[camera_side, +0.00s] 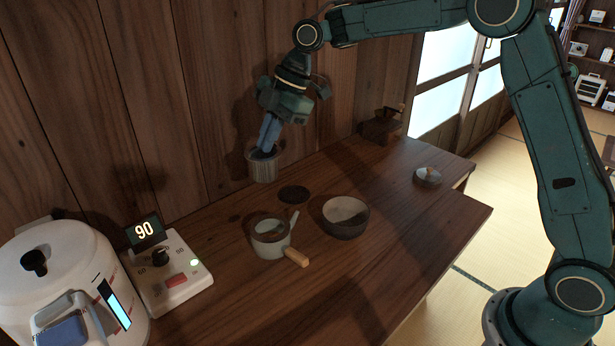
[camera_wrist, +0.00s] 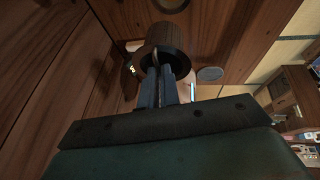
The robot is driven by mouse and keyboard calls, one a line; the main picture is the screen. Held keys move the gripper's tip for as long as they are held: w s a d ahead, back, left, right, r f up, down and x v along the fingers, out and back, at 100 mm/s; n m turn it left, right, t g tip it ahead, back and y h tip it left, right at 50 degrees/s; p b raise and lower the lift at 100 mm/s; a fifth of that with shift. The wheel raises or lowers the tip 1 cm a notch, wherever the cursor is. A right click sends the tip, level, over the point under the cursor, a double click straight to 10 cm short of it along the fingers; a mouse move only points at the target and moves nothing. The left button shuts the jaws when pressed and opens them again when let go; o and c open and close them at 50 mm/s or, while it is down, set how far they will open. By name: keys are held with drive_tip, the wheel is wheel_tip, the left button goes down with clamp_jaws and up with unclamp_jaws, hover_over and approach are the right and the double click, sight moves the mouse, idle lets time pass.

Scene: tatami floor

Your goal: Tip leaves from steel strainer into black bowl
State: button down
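My gripper (camera_side: 264,150) is shut on the upper rim of a grey-brown cylindrical vessel, which I take to be the steel strainer (camera_side: 262,169). It hangs roughly upright beside the wooden wall, apparently above the table. In the wrist view, the fingertips (camera_wrist: 158,76) meet at the rim of the dark strainer (camera_wrist: 164,37). Its inside is too dark to tell whether leaves are there. The black bowl (camera_side: 346,227) stands on the table, right of and nearer the camera than the strainer. It has a dark outside and pale inside.
A small pot (camera_side: 269,244) with a wooden handle stands left of the bowl. A dark flat disc (camera_side: 293,194) lies behind them. A white kettle (camera_side: 60,275) and control box (camera_side: 170,275) reading 90 stand left. A lidded dish (camera_side: 427,178) and wooden box (camera_side: 380,129) are right.

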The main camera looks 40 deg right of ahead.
sight(276, 178)
drive_tip(key=shift+f, duration=0.15)
idle(0.5)
